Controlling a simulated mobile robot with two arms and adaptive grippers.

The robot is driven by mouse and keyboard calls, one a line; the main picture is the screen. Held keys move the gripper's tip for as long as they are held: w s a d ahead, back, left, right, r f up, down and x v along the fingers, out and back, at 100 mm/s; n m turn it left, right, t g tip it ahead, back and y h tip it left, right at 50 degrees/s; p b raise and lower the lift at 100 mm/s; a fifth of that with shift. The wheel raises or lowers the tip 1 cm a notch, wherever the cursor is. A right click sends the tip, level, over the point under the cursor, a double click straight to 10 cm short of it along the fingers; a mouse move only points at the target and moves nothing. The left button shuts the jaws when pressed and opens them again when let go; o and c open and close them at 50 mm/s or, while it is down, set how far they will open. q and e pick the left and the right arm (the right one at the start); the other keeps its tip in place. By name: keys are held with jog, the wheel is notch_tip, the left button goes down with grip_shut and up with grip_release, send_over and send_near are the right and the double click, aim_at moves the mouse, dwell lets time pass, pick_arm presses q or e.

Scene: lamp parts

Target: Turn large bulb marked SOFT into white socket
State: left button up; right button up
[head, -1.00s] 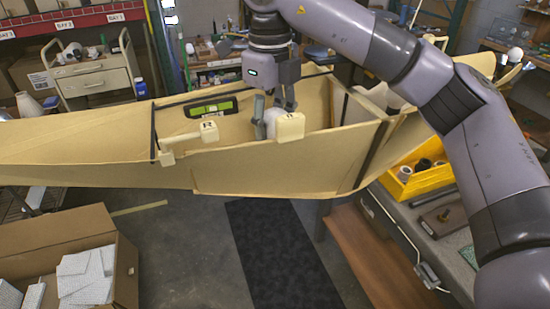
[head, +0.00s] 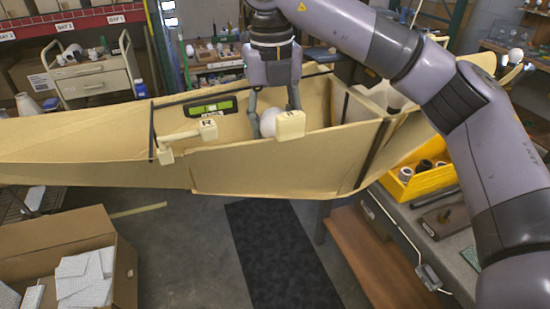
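A round white bulb (head: 268,122) sits low inside the long tan trough, partly hidden behind a cream block. Its marking cannot be read. My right gripper (head: 273,112) points down over it, with one finger at the bulb's left side and the other towards its right. The right fingertip is hidden near the cream block, so I cannot tell whether both fingers press on the bulb. No socket can be made out under the bulb. My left gripper is not in view.
The tan trough (head: 250,175) spans the view. A yellow bin (head: 428,181) stands right; a cardboard box (head: 125,275) stands front left.

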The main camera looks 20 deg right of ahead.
jog(key=m, duration=0.2)
jog(key=shift+m, duration=0.3)
jog(key=o, duration=1)
notch_tip(320, 180, up, 12)
jog(key=shift+a+f, duration=0.1)
jog(key=shift+a, duration=0.05)
